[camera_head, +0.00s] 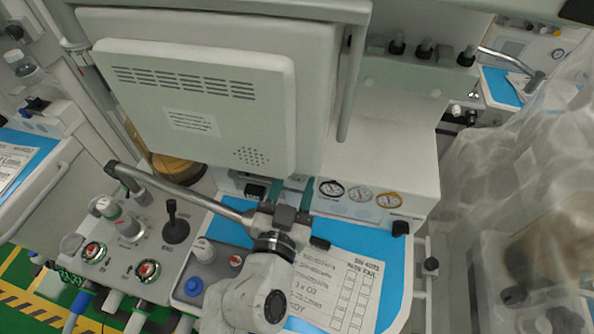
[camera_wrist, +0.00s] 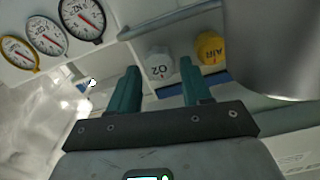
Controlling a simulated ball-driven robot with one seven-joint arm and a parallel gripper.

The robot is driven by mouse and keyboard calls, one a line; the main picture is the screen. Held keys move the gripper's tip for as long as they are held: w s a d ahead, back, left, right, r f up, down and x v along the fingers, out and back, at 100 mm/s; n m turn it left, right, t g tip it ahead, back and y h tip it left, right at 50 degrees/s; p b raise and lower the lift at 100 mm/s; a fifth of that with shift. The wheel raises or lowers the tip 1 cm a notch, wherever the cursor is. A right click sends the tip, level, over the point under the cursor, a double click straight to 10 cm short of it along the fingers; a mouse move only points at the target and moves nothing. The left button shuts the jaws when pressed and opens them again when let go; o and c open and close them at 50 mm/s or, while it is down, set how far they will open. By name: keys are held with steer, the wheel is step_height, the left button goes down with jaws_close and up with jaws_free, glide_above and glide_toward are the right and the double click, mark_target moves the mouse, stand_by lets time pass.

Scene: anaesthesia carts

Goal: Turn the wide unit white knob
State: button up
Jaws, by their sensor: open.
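In the wrist view, a white knob (camera_wrist: 159,64) marked O2 sits on the unit's front, with a yellow knob (camera_wrist: 209,48) marked AIR to its right. My gripper (camera_wrist: 160,70) is open, its two teal fingers apart, with the white knob showing between the fingertips. I cannot tell whether they touch it. In the head view my gripper (camera_head: 293,183) is below the large monitor, left of the gauges on the wide unit (camera_head: 385,145). The O2 and AIR knobs cannot be made out there.
Three round gauges (camera_head: 360,194) are right of my gripper. A grey monitor (camera_head: 195,105) hangs above. A grey tube (camera_head: 180,187) runs in from the left. A checklist sheet (camera_head: 340,285) lies on the blue worktop (camera_head: 396,290). Plastic-covered equipment (camera_head: 520,180) stands at right.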

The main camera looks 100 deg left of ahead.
steer(key=shift+w+a, duration=0.15)
steer(key=shift+a, duration=1.15)
steer(key=shift+c, duration=0.2)
steer(key=c, duration=0.7)
steer(key=shift+n, duration=0.8)
steer(key=o, duration=0.7)
steer(key=shift+o, duration=0.2)
steer(key=shift+d, duration=0.1)
steer(key=s+d+b, duration=0.1)
steer(key=d, duration=0.9)
steer(key=shift+d, duration=0.3)
